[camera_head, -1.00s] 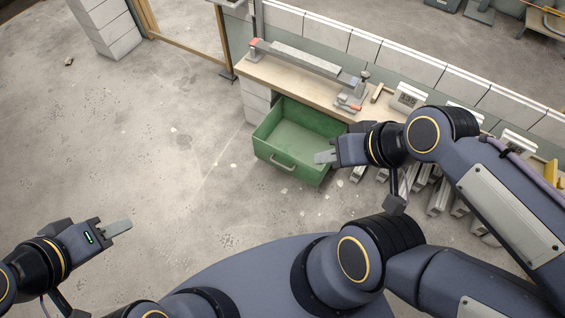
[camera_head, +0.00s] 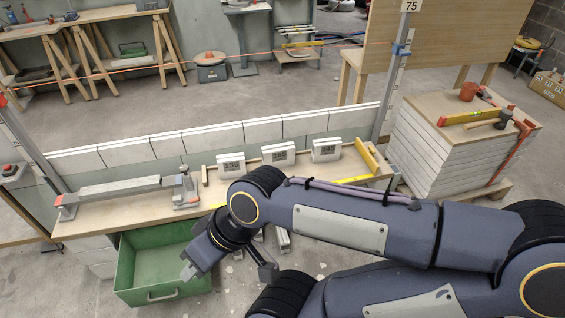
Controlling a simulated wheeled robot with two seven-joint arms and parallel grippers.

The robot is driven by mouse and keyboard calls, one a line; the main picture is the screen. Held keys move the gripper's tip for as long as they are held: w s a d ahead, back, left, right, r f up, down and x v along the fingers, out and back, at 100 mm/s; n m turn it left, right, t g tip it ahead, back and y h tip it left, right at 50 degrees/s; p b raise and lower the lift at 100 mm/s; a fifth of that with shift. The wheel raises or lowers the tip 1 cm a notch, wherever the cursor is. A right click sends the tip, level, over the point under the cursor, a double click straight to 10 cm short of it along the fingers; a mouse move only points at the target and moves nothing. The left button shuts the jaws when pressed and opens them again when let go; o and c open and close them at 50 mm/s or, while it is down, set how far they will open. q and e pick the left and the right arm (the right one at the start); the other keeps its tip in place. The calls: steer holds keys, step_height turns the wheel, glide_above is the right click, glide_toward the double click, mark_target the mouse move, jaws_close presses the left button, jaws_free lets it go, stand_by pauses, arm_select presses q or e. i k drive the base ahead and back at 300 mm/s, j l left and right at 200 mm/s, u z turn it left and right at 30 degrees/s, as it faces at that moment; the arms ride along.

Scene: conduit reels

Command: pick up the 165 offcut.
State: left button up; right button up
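Three white blocks with dark printed numbers stand on the wooden bench: a left block (camera_head: 231,164), a middle block (camera_head: 279,153) and a right block (camera_head: 326,149). The print is small; the middle one seems to read 165. My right gripper (camera_head: 188,270) appears in front of the open green drawer's right side, away from the blocks. Its finger gap is not clear, and I see nothing held. My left gripper is out of view.
The green drawer (camera_head: 138,285) is pulled out and looks empty. A clamped grey bar (camera_head: 120,188) lies along the bench (camera_head: 95,225) at left. A stack of boards (camera_head: 420,150) with tools stands at right.

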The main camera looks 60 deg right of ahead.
mark_target(281, 154)
steer(key=z, duration=2.2)
